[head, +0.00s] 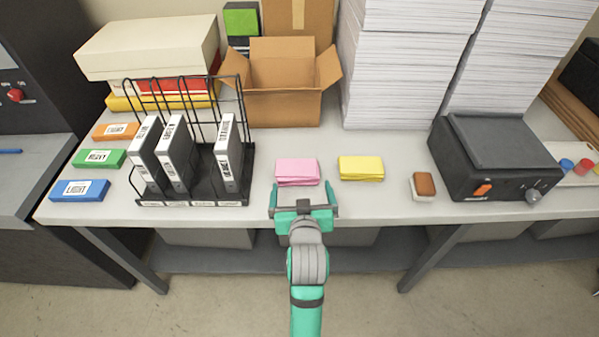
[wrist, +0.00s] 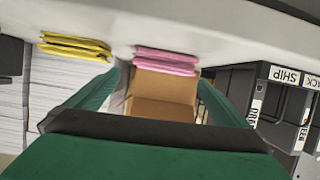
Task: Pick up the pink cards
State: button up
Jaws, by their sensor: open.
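The pink cards (head: 297,171) lie in a small stack on the white table, near its front edge. In the wrist view the pink cards (wrist: 166,61) show upside down, beyond and between my two fingers. My gripper (head: 304,190) is open and empty at the table's front edge, just in front of the pink cards. No contact between the fingers and the cards can be made out. The gripper's fingers (wrist: 160,85) stand wide apart in the wrist view.
A yellow card stack (head: 361,168) lies to the right of the pink cards. A black rack (head: 150,198) with binders stands to the left. An open cardboard box (head: 284,106) is behind. A black machine (head: 492,160) and a brown-topped block (head: 423,187) are at right.

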aim_at(297, 174)
jog(key=shift+w+a+r, duration=0.1)
jog(key=shift+w+a, duration=0.1)
jog(key=shift+a, duration=0.1)
jog(key=shift+w+a+y, duration=0.1)
jog(key=shift+w+y, duration=0.2)
jog(key=x, duration=1)
jog(key=shift+f, duration=0.2)
jog(key=shift+c, duration=0.3)
jog(key=shift+r, duration=0.1)
jog(key=c, duration=0.9)
